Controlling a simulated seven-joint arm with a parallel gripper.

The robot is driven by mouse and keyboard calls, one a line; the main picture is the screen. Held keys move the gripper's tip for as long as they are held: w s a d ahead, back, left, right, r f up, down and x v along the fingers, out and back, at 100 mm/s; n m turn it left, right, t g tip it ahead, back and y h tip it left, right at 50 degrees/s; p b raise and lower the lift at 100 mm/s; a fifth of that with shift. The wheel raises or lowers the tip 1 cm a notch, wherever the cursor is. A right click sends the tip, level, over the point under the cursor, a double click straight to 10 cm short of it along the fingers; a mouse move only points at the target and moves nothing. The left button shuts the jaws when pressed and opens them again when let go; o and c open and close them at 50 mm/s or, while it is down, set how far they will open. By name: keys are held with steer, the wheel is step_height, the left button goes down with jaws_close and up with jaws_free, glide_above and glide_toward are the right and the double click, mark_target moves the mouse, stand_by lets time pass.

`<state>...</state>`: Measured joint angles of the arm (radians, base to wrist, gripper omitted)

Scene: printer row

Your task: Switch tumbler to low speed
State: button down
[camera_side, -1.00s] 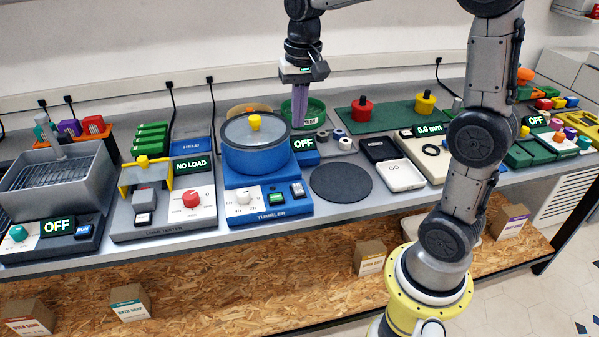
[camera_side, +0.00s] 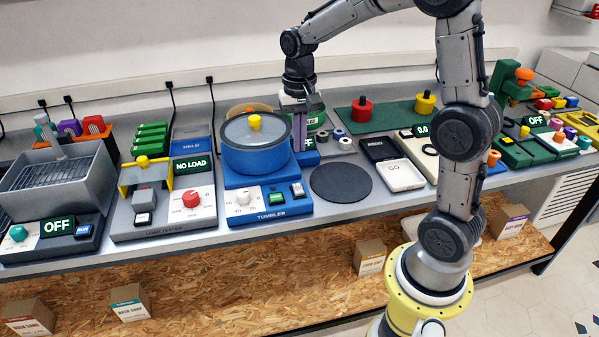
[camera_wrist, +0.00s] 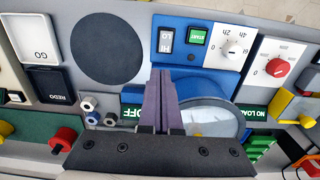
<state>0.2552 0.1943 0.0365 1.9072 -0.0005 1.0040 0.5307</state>
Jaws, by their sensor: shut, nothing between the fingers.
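The tumbler is a blue machine with a round blue drum (camera_side: 256,158), a clear lid and a yellow knob. Its front panel holds a white dial (camera_side: 243,197), a green START button (camera_side: 276,196) and a dark speed rocker switch (camera_side: 298,189). In the wrist view the rocker (camera_wrist: 166,41) is marked HI and LO; which side is pressed I cannot tell. My gripper (camera_side: 299,147) is shut and empty, pointing down beside the drum's right side, behind the switch. Its purple fingers (camera_wrist: 161,76) show in the wrist view.
The load tester (camera_side: 165,205) stands close on the left. The white GO key (camera_side: 401,175) is farther right. Space above the front panel is clear.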

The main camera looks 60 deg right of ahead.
mark_target(300, 183)
step_height(300, 183, down, 10)
steer(key=shift+r, duration=0.25)
stand_by(0.3)
steer(key=shift+f, duration=0.2)
steer(key=shift+r, duration=0.1)
steer(key=shift+s+a+r, duration=0.3)
steer(key=shift+s+a, duration=0.2)
stand_by(0.4)
